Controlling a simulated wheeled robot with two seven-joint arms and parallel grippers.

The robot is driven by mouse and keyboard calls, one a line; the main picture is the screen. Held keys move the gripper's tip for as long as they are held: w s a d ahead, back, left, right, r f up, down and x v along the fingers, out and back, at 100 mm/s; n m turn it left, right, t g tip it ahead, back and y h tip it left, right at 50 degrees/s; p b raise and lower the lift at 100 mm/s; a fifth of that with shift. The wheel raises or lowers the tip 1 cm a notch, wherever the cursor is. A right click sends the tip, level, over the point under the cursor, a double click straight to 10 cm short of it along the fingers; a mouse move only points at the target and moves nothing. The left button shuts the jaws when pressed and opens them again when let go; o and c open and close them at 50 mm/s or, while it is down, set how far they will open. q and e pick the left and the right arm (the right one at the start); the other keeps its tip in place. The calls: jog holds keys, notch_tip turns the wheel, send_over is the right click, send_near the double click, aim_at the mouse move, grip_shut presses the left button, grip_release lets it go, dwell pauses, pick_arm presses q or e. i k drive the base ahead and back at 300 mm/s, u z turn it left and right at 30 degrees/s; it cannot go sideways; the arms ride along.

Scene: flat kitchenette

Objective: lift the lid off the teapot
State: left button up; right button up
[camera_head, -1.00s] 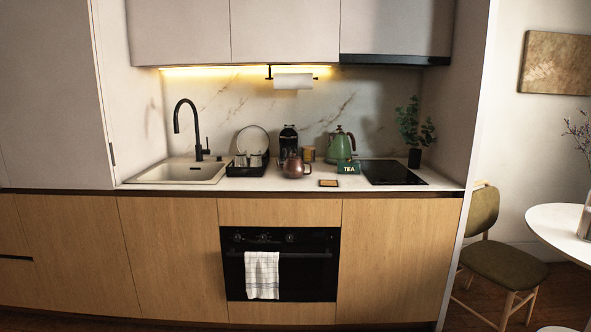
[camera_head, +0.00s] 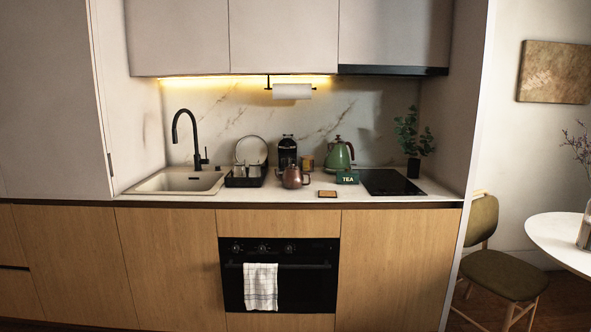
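A brown, copper-toned teapot (camera_head: 292,178) stands on the countertop, right of the black dish rack and in front of the black coffee machine. Its lid looks seated on top, though it is small at this distance. A green kettle (camera_head: 338,155) stands behind and to the right of it. Neither of my grippers shows in the head view.
A dish rack (camera_head: 246,176) with a plate and cups stands left of the teapot. A green TEA box (camera_head: 347,177) and a small brown coaster (camera_head: 327,194) lie to its right. The sink (camera_head: 180,181) is at the left, the black hob (camera_head: 391,182) at the right.

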aim_at(289, 169)
jog(key=z, duration=0.3)
jog(key=i, duration=2.9)
jog(key=u, duration=0.4)
